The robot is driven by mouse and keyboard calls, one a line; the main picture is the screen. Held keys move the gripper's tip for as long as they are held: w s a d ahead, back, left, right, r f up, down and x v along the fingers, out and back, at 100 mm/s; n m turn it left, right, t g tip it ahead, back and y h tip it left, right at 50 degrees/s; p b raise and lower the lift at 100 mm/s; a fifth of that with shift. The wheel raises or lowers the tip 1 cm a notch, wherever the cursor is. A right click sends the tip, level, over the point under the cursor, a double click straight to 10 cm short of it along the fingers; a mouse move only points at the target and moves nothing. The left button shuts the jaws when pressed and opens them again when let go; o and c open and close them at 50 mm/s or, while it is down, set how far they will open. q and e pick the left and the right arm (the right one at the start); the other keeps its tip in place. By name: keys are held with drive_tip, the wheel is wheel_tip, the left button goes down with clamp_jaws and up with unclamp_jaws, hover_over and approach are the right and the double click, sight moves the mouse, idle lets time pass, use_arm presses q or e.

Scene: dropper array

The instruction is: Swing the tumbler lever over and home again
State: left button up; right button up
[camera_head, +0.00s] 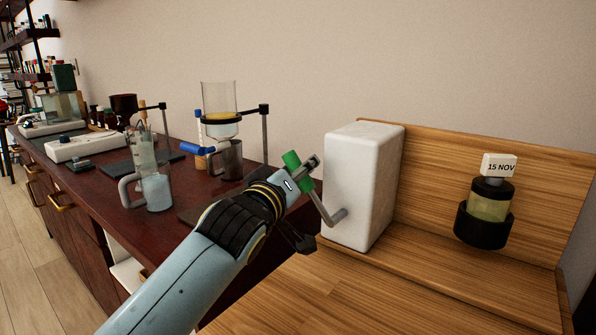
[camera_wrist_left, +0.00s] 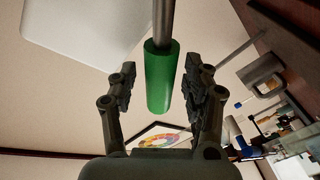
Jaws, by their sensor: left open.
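The tumbler lever is a bent metal crank (camera_head: 328,208) with a green grip (camera_head: 291,159), on the left side of a white box (camera_head: 365,180). In the left wrist view the green grip (camera_wrist_left: 158,80) hangs from the metal rod (camera_wrist_left: 162,22) between the jaws. My left gripper (camera_head: 303,174) is at the green grip in the head view and partly covers it. In the left wrist view my left gripper (camera_wrist_left: 160,85) is open, with a gap on each side of the grip. My right gripper is not in view.
The white box stands on a wooden shelf (camera_head: 450,275) with a wooden back panel. Glassware, including a handled beaker (camera_head: 157,190) and a funnel (camera_head: 219,108), stands on the dark bench at left.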

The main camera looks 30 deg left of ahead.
use_arm(q)
clamp_jaws()
